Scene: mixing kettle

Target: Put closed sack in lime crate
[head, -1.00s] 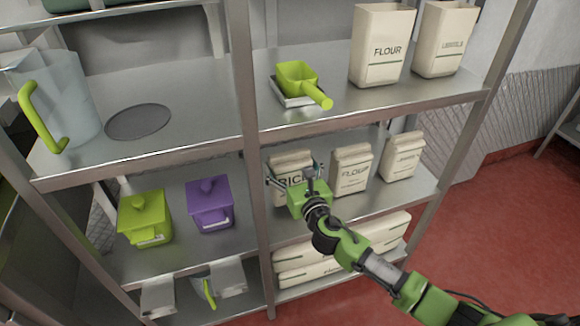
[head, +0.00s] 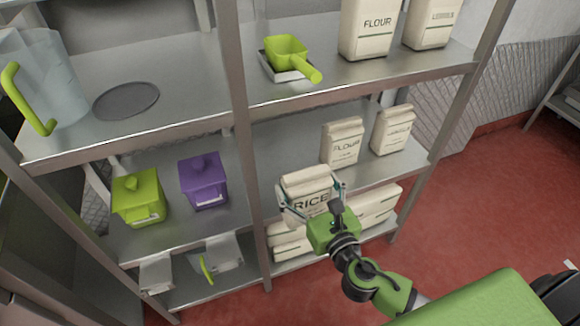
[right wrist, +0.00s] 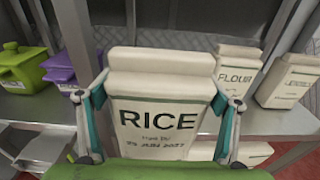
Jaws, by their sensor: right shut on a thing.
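My right gripper (head: 312,207) is shut on a closed cream sack labelled RICE (head: 308,187), its fingers on the two sides of it. The sack is upright and held in front of the shelf unit, at about the height of the middle shelf. In the right wrist view the rice sack (right wrist: 160,110) fills the middle, with a finger at each side and its folded top closed. The lime crate is not identifiable in these views; a lime lidded container (head: 138,198) stands on the middle shelf at left. My left gripper is not in view.
A closed flour sack (head: 342,142) and another closed sack (head: 392,130) stand on the middle shelf. A purple lidded container (head: 204,182) stands beside the lime one. A metal post (head: 240,120) divides the shelves. Red floor (head: 480,200) lies open at right.

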